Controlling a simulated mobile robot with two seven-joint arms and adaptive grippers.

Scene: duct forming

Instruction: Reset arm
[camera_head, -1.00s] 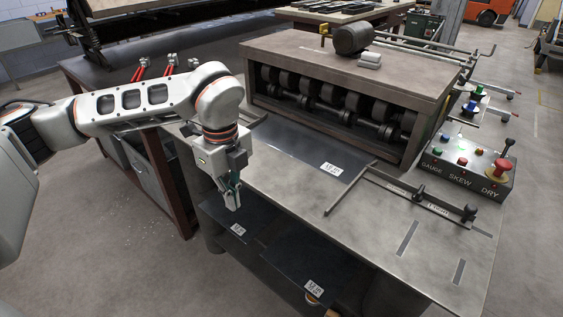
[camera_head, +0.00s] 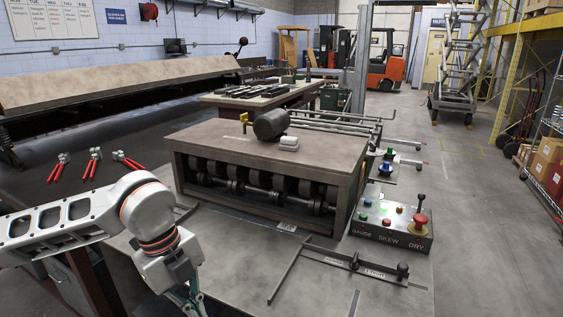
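My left arm comes in from the left, and its gripper (camera_head: 188,297) points down at the bottom edge of the view, over the left front part of the machine's table. The fingertips are partly cut off, so I cannot tell whether they are open or shut, and no held object is visible. My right gripper is not in view. The roller machine (camera_head: 268,158) stands beyond my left gripper, with a dark labelled sheet (camera_head: 248,221) lying flat in front of its rollers.
A control box (camera_head: 390,222) with coloured buttons stands right of the machine. A guide bar (camera_head: 350,262) lies on the front table. Several red-handled tools (camera_head: 92,162) lie on the left bench. A forklift (camera_head: 386,68) is at the back. The floor at right is open.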

